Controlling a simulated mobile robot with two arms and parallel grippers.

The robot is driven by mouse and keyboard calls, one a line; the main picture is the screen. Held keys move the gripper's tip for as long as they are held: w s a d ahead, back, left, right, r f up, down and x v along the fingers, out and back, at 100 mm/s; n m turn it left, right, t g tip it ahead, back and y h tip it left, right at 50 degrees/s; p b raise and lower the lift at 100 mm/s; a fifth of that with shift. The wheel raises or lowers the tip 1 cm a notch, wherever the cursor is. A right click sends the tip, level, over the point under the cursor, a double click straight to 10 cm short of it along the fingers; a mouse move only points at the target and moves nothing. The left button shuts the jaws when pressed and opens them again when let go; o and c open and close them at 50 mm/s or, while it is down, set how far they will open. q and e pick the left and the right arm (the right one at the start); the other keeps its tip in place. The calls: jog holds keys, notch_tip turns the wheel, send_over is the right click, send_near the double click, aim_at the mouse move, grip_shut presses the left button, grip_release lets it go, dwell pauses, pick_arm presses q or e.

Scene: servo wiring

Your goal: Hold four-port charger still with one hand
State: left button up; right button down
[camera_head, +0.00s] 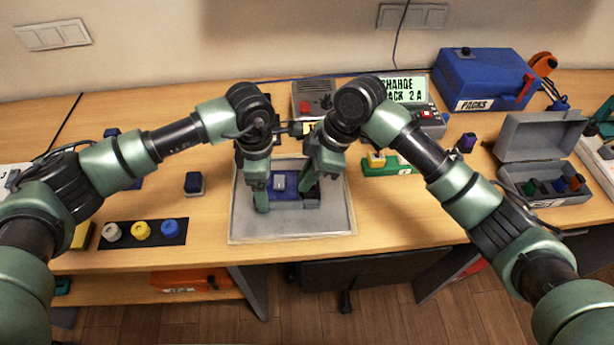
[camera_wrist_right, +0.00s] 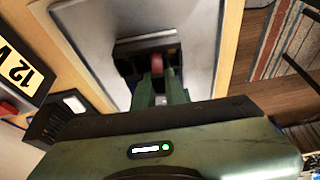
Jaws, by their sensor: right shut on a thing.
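A blue block-like unit (camera_head: 287,194), which looks like the four-port charger, sits on the grey tray (camera_head: 250,223) with a light grey piece (camera_head: 279,183) on it. My left gripper (camera_head: 260,202) is down at its left side; whether its fingers are closed is unclear. My right gripper (camera_head: 312,180) is down at its right end. In the right wrist view the right fingers (camera_wrist_right: 160,88) are close together at a dark slotted body (camera_wrist_right: 130,56), closed on a small red piece (camera_wrist_right: 157,64). Where the fingertips meet the unit is partly hidden.
A mat (camera_head: 180,233) with several round caps and a dark blue block (camera_head: 194,182) lie to the left. A green holder (camera_head: 388,166) with a yellow piece stands right of the tray. An open grey case (camera_head: 545,165) and a blue packs box (camera_head: 487,80) are further right.

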jog(key=shift+r, duration=1.5)
pick_arm(q)
jog(key=shift+s+f, duration=0.1)
pick_arm(e)
jog(key=shift+w+r, duration=0.1)
jog(key=shift+r, duration=1.8)
